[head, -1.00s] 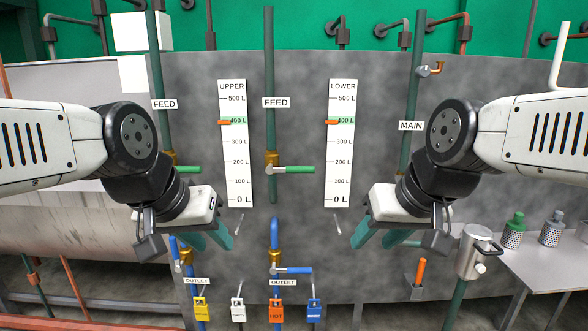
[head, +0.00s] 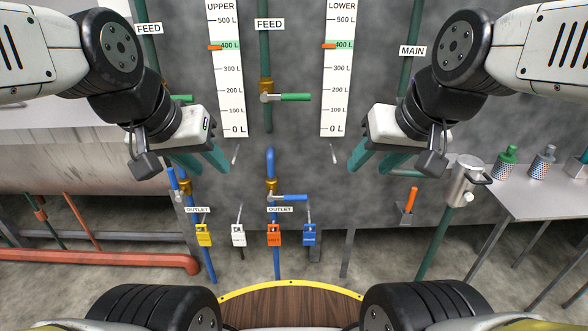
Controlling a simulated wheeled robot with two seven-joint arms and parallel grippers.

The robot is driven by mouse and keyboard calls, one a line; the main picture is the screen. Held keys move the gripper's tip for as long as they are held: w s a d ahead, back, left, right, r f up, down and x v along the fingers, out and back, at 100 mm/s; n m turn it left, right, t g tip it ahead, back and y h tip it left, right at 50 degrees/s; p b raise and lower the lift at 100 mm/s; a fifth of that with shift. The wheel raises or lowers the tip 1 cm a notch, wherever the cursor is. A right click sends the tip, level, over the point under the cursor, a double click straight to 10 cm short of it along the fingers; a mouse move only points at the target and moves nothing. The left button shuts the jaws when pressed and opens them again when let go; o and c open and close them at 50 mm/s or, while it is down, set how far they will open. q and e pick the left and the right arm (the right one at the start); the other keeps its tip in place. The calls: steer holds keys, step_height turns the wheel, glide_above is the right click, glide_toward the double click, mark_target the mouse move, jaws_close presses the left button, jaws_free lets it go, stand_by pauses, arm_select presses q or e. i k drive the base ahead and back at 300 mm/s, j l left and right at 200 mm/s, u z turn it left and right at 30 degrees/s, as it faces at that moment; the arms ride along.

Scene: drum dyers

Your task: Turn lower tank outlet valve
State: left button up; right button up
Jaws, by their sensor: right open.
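An outlet valve with a blue handle (head: 290,198) is on the blue pipe in the middle, below the gauge marked LOWER (head: 337,75). Its handle lies level, pointing right, above an OUTLET label (head: 280,210). A second blue outlet handle (head: 173,178) at the left stands near upright, partly behind my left gripper. My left gripper (head: 203,164) has its teal fingers apart and empty, up and left of the middle valve. My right gripper (head: 373,166) is open and empty, up and right of it. Neither touches the middle valve.
A green feed handle (head: 294,97) sits above. A grey side table (head: 540,200) with bottles stands at the right. A red pipe (head: 110,261) runs low at the left.

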mark_target(285, 197)
steer(key=i, duration=0.5)
steer(key=l+u, duration=0.1)
steer(key=u, duration=0.25)
steer(key=l+u, duration=0.1)
steer(key=u, duration=0.3)
steer(key=k+l+u, duration=0.1)
steer(key=l+u, duration=0.2)
steer(key=l, duration=0.15)
steer(key=k+l+u, duration=0.4)
steer(key=l+u, duration=0.2)
steer(key=l, duration=0.2)
steer(key=k+l, duration=0.3)
steer(key=l, duration=0.15)
steer(key=k+l+u, duration=0.1)
steer(key=k+l, duration=0.2)
steer(key=l, duration=0.15)
steer(key=k+l, duration=0.3)
steer(key=l, duration=0.15)
steer(key=i+j, duration=0.2)
steer(key=i, duration=0.3)
steer(key=u, duration=0.05)
